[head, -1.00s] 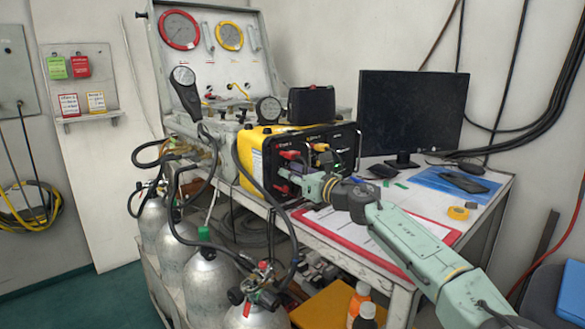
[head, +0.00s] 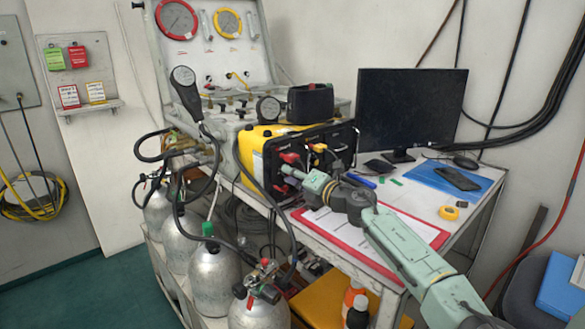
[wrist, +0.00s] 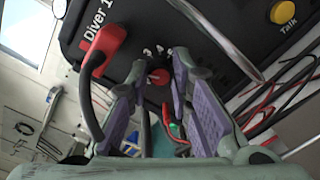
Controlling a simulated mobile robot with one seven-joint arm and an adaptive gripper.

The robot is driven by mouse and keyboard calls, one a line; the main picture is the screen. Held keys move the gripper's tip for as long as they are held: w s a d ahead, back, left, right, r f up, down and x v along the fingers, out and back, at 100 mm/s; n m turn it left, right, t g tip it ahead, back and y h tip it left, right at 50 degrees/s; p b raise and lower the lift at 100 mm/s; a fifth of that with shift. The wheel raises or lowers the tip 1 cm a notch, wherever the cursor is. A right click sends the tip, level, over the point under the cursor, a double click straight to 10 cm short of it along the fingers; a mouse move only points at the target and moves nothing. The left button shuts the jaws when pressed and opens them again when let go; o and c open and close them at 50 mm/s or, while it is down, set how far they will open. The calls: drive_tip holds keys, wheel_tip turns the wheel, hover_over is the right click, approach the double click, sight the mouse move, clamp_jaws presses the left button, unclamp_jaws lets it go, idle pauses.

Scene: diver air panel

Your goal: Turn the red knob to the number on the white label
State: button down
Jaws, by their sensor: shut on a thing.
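The red knob (wrist: 159,76) is on the black front of the yellow-and-black diver box (head: 247,160), below small printed numbers, of which a 3 and a 4 seem to show. My gripper (wrist: 160,70) has its two purple-padded fingers on either side of the knob and is shut on it. In the head view my gripper (head: 287,172) reaches the front of the box, and the knob is hidden there. White cards (head: 69,96) with coloured borders stand on the left wall board, too small to read. I cannot tell which is the white label.
A red plug (wrist: 105,45) with a black cable sits close left of my fingers, by the "Diver 1" print. A yellow Talk button (wrist: 283,11) is at right. A red clipboard (head: 416,225) lies below my arm; a monitor (head: 411,108) stands behind right.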

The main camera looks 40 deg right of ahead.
drive_tip(key=shift+m+p, duration=0.4)
drive_tip(key=shift+m, duration=0.1)
drive_tip(key=shift+f, duration=0.1)
drive_tip(key=c, duration=1.4)
unclamp_jaws()
drive_tip(key=shift+c, duration=0.2)
drive_tip(key=s, duration=1.2)
drive_tip(key=shift+d+r, duration=0.3)
drive_tip(key=shift+d, duration=0.05)
